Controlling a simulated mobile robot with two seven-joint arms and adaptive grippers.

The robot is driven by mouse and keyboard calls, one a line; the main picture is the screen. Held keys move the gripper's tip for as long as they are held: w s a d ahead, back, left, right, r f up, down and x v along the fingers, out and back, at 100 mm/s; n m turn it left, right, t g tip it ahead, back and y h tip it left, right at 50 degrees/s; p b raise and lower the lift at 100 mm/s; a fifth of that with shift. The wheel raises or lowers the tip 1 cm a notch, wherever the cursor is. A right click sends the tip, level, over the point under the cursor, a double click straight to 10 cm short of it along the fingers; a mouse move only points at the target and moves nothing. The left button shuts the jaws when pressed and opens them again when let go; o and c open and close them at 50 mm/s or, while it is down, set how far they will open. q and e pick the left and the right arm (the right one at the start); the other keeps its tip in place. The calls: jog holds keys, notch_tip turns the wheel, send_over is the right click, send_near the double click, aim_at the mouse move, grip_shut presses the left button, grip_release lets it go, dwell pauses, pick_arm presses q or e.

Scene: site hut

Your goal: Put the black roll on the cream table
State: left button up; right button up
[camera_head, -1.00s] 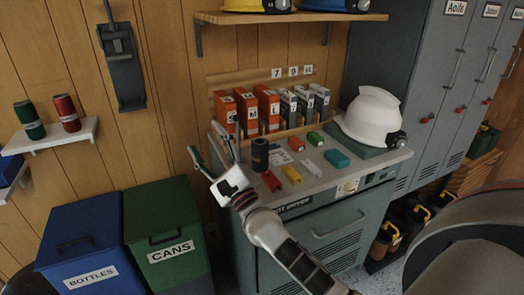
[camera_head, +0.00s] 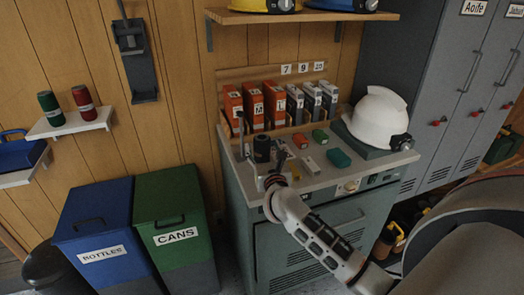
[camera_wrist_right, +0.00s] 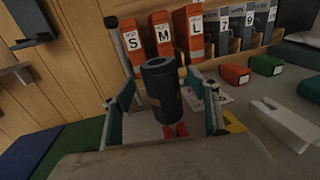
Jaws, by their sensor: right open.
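The black roll (camera_head: 262,149) stands upright on the grey top of the green cabinet (camera_head: 316,176), near its left end. My right gripper (camera_head: 263,141) is open, with its fingers on either side of the roll. The right wrist view shows the roll (camera_wrist_right: 162,86) between the two teal-padded fingers (camera_wrist_right: 168,102), with gaps at its sides. A red block (camera_wrist_right: 176,130) shows just below the roll there. No table that is clearly cream shows. My left gripper is not in view.
A row of orange and grey binders (camera_head: 276,106) stands behind the roll. Small blocks, a teal one (camera_head: 339,158) among them, and a white helmet (camera_head: 379,118) lie to the right. Blue (camera_head: 93,228) and green (camera_head: 173,225) bins stand left of the cabinet.

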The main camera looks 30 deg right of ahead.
jog(key=x, duration=0.3)
jog(key=shift+w+d, duration=0.1)
jog(key=shift+w, duration=0.05)
jog(key=c, duration=1.4)
